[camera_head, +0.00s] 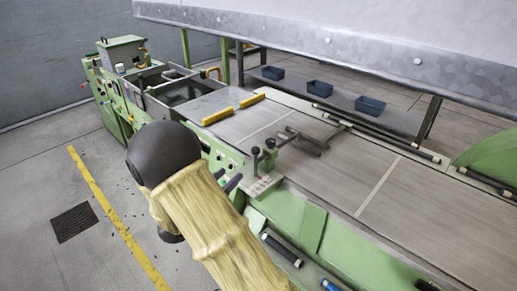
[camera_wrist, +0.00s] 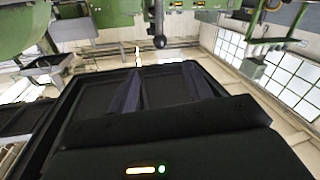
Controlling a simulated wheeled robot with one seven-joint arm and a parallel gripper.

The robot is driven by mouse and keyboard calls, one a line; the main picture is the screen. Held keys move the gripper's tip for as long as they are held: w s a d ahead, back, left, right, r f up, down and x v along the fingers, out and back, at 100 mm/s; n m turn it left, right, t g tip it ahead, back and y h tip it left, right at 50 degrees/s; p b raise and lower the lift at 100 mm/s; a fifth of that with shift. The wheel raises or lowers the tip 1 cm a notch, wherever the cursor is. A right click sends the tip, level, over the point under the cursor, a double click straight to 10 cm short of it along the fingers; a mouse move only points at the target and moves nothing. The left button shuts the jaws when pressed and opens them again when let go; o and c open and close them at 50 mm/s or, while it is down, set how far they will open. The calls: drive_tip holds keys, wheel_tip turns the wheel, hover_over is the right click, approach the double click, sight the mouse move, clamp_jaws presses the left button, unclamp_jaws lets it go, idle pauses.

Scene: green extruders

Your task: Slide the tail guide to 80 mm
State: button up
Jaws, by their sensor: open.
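What looks like the tail guide (camera_head: 292,137) is a dark bracket with black knobs (camera_head: 256,151), reaching over the grey bed of the green machine. A pale plate with red marks (camera_head: 262,186) sits below the knobs; its scale is too small to read. My gripper (camera_head: 230,180) shows as two dark purple fingers beside the machine's near side, left of and below the knobs. It appears apart from them. In the wrist view my gripper (camera_wrist: 158,88) has its fingers spread with nothing between them. A black ball knob on a rod (camera_wrist: 160,42) shows beyond the fingertips.
Yellow bars (camera_head: 217,116) lie across the bed further back. Blue bins (camera_head: 319,88) stand on a shelf behind. A large grey metal panel (camera_head: 390,50) overhangs the far side.

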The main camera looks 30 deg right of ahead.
drive_tip(key=shift+d, duration=0.1)
drive_tip(key=p+x, duration=0.3)
drive_tip(key=x, duration=1.4)
drive_tip(key=shift+w+d, duration=0.1)
drive_tip(key=shift+w, duration=0.05)
clamp_jaws()
